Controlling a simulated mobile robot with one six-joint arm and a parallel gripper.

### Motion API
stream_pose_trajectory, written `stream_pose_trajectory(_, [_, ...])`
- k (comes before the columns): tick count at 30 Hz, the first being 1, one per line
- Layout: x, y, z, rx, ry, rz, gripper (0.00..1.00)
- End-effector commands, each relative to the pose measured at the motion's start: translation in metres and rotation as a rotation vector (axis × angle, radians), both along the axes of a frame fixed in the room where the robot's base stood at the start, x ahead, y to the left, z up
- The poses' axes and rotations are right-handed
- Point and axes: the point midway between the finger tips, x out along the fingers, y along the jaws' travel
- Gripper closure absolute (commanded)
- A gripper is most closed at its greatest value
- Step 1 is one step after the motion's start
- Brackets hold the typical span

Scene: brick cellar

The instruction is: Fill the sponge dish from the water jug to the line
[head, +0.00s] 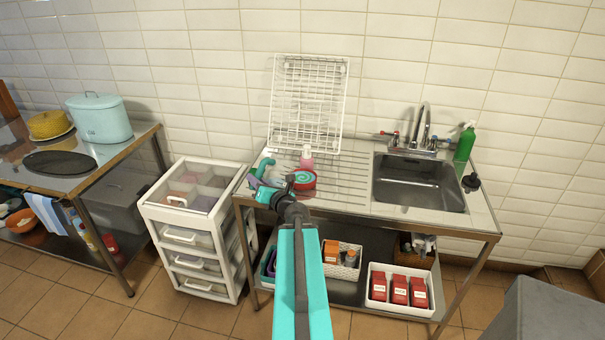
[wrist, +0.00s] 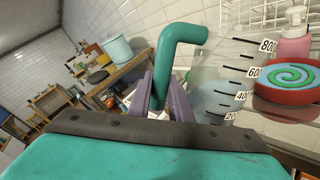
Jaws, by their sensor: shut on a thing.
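The water jug is clear with black marks from 200 to 800 and a teal handle (wrist: 180,45); its handle also shows in the head view (head: 264,164). My gripper (wrist: 163,100) has its purple fingers shut on the handle. A round red dish (wrist: 290,110) with a blue and green spiral inside, likely the sponge dish, stands just right of the jug; it also shows in the head view (head: 305,182). No fill line is clear on the dish. I cannot tell the water level in the jug, nor whether the jug touches the counter.
A pink bottle (head: 306,156) stands close behind the red dish. A white wire rack (head: 308,100) leans on the wall. The sink (head: 418,183) is to the right, with a green bottle (head: 465,142) behind it. The ribbed drainboard (head: 345,180) between dish and sink is clear.

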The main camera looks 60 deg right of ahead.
Motion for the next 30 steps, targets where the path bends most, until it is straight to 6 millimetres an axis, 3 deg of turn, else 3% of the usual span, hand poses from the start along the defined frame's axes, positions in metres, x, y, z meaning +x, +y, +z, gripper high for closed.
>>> stream_pose_trajectory(30, [0.005, 0.02, -0.019, -0.214, 0.055, 0.002, 1.0])
